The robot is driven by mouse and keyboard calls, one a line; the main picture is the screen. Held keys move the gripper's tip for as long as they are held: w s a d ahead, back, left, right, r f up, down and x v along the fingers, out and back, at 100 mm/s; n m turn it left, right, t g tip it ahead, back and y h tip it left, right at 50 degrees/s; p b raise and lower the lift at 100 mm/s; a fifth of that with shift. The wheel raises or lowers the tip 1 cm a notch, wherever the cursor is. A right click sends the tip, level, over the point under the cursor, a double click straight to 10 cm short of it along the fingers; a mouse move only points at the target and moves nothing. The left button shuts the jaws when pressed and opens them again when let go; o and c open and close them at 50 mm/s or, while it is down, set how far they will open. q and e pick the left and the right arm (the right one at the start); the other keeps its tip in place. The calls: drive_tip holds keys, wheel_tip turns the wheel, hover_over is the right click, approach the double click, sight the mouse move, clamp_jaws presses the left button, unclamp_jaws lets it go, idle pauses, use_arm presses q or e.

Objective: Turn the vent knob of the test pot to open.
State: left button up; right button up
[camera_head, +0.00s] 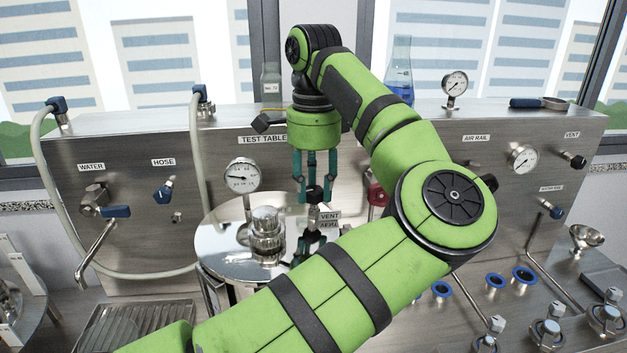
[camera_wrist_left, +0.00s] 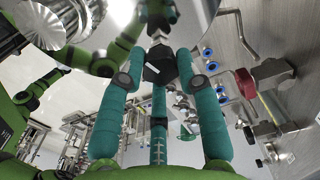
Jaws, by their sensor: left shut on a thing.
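The test pot (camera_head: 222,246) has a shiny metal lid and stands in front of the steel panel in the head view. Its black vent knob (camera_head: 314,194) sits on a small valve beside a VENT tag (camera_head: 330,217). My left gripper (camera_head: 315,188) comes down from above, its teal fingers shut around the knob. In the left wrist view the dark knob (camera_wrist_left: 160,66) with a white line on top lies between the fingers of my left gripper (camera_wrist_left: 162,80). Part of the valve and lid is hidden by my left arm. My right gripper is not in view.
A pressure gauge (camera_head: 241,175) and a metal fitting (camera_head: 266,233) rise from the lid close to the left of the gripper. A red knob (camera_head: 377,194) is to the right. A flask with blue liquid (camera_head: 400,78) stands on the ledge behind my arm.

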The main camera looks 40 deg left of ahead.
use_arm(q)
drive_tip(key=shift+f+n, duration=0.2)
drive_tip(key=shift+n, duration=0.3)
drive_tip(key=o, duration=1.1)
drive_tip(key=shift+o, duration=0.2)
drive_tip(key=shift+r, duration=0.1)
wheel_tip(320, 180, up, 12)
drive_tip(key=shift+w, duration=0.1)
